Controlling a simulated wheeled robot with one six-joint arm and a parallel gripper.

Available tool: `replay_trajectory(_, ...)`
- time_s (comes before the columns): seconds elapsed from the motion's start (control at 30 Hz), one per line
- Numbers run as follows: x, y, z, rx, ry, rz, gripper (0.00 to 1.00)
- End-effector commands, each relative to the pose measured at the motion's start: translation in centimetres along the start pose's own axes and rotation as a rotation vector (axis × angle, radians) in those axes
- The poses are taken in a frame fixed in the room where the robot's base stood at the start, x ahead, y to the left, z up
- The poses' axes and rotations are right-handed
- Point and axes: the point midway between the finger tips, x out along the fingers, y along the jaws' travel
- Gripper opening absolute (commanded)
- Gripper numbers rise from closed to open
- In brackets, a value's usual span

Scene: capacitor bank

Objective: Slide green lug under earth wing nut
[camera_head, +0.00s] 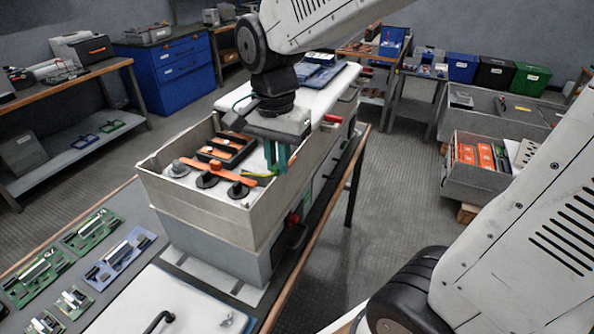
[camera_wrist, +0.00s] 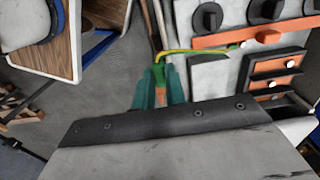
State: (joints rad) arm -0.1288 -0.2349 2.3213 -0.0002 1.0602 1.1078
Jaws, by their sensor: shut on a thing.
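My gripper (camera_head: 277,160) reaches down into the open grey box (camera_head: 205,208), at its right side. In the wrist view its teal fingers (camera_wrist: 159,88) are close together around a small green piece (camera_wrist: 158,72), which seems to be the green lug. A yellow-green lead (camera_wrist: 195,51) runs from there toward the orange bar (camera_wrist: 240,38); the lead also shows in the head view (camera_head: 258,175). Dark knobs (camera_head: 207,180) (camera_head: 238,190) and a grey one (camera_head: 180,168) stand along the orange bar in the box. I cannot tell which is the earth wing nut. The lug's tip is not clear.
The box walls rise close around my gripper. Black-framed orange parts (camera_head: 226,149) sit behind the bar. A white lid-like panel (camera_head: 315,85) lies behind the box. Open floor (camera_head: 395,215) lies to the right.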

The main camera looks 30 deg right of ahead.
Motion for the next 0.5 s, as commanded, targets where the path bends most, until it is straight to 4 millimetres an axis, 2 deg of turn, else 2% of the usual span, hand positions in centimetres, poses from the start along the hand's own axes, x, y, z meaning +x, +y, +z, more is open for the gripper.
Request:
replay_trajectory(0.03, 0.3, -1.6, -0.8, 0.0, -0.002, 0.004, 0.0)
replay_trajectory(0.2, 1.2, -5.7, -3.1, -0.002, -0.001, 0.001, 0.0)
replay_trajectory(0.3, 1.7, -7.3, -3.9, -0.003, 0.0, 0.0, 0.0)
replay_trajectory(0.5, 2.1, -8.6, -4.7, -0.003, 0.001, -0.003, 0.0)
